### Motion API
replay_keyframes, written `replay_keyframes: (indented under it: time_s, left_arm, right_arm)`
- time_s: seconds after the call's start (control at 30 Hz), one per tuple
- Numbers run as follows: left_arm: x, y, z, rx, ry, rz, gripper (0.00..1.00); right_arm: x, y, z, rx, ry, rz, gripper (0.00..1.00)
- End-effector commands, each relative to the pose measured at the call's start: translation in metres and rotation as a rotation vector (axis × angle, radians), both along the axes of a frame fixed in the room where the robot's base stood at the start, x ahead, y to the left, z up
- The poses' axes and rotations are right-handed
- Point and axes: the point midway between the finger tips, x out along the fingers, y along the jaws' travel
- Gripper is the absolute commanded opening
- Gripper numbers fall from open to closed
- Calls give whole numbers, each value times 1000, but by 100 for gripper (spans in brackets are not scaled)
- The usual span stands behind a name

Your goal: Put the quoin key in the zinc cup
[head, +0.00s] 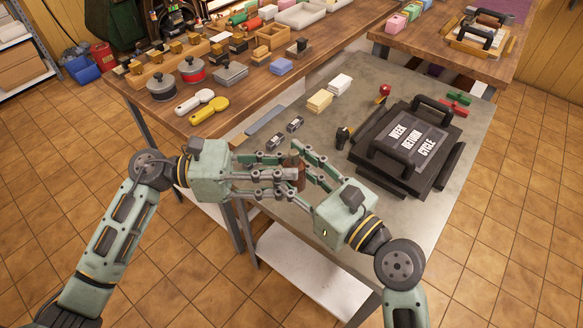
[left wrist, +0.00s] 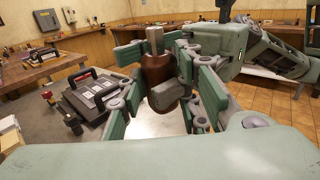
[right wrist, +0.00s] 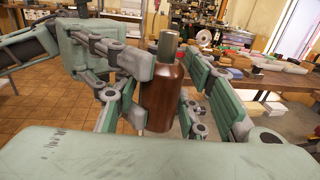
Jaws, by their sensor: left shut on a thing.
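A brown, bottle-shaped thing with a grey metal top (right wrist: 160,95) is held upright between my two grippers, above the near end of the grey table. It also shows in the head view (head: 301,176) and the left wrist view (left wrist: 156,68). I cannot tell whether it is the quoin key. My left gripper (head: 287,176) is shut on it from the left. My right gripper (head: 302,178) reaches in from the right, its fingers spread on either side of it. I cannot make out the zinc cup for certain.
A black press-like block with white lettering (head: 410,140) stands on the grey table (head: 330,205). A dark handled thing (head: 343,137) and pale blocks (head: 320,100) lie nearby.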

Motion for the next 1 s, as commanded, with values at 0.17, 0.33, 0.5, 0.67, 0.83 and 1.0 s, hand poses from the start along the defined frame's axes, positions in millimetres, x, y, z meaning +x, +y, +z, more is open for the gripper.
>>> replay_keyframes:
  time_s: [0.17, 0.33, 0.5, 0.67, 0.83, 1.0]
  left_arm:
    - [0, 0, 0, -1, 0, 0, 3]
    - [0, 0, 0, -1, 0, 1, 3]
    - [1, 0, 0, -1, 0, 2, 3]
    - [1, 0, 0, -1, 0, 3, 40]
    - [0, 0, 0, -1, 0, 2, 53]
    - [0, 0, 0, 0, 0, 1, 53]
  right_arm:
    - [0, 0, 0, 0, 0, 0, 20]
    - [-1, 1, 0, 0, 0, 2, 5]
    - [-1, 1, 0, 1, 1, 5, 0]
    - [-1, 2, 0, 1, 0, 6, 0]
    - [-1, 1, 0, 1, 0, 3, 0]
    - [0, 0, 0, 1, -1, 1, 0]
